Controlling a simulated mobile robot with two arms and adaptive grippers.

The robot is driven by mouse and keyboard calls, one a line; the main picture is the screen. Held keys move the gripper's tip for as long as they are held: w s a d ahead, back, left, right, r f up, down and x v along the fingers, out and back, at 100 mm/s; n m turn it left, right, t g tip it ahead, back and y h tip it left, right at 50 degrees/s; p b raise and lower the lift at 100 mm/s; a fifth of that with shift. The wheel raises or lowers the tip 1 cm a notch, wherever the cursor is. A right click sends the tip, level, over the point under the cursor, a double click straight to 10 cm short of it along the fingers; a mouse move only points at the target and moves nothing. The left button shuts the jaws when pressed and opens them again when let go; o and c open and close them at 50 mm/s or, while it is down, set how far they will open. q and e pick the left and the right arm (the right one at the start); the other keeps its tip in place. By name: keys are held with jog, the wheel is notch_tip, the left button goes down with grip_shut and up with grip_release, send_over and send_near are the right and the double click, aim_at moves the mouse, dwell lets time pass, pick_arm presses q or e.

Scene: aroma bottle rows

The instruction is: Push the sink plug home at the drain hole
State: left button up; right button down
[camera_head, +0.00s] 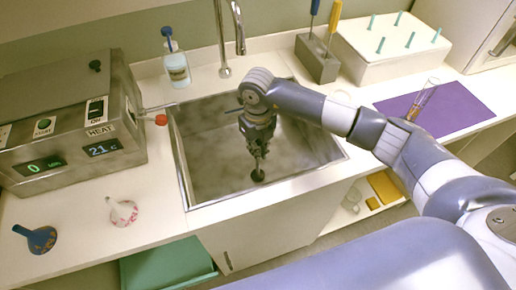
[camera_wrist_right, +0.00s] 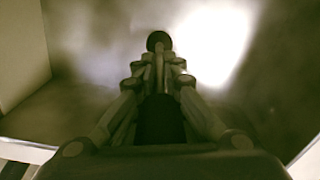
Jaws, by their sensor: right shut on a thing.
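My right gripper (camera_head: 258,154) reaches down into the metal sink (camera_head: 205,165), its fingers closed together. Just below its fingertips is a dark round sink plug (camera_head: 258,175), close to the sink floor. In the right wrist view the fingers of the right gripper (camera_wrist_right: 159,66) close on a thin stem, with the dark round plug (camera_wrist_right: 158,41) just beyond. I cannot make out the drain hole apart from the plug, nor whether the plug is seated in it. My left gripper is not in view.
A heater box (camera_head: 70,130) stands left of the sink, with a soap bottle (camera_head: 177,68) behind. A tap (camera_head: 224,50) rises at the sink's back edge. A purple mat (camera_head: 455,107) with a glass tube (camera_head: 422,98) lies right.

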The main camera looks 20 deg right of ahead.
jog(key=shift+f, duration=0.25)
jog(key=c, duration=1.7)
grip_release()
jog(key=shift+o, duration=0.2)
notch_tip(320, 180, up, 12)
jog(key=shift+r, duration=0.1)
jog(key=shift+s, duration=0.1)
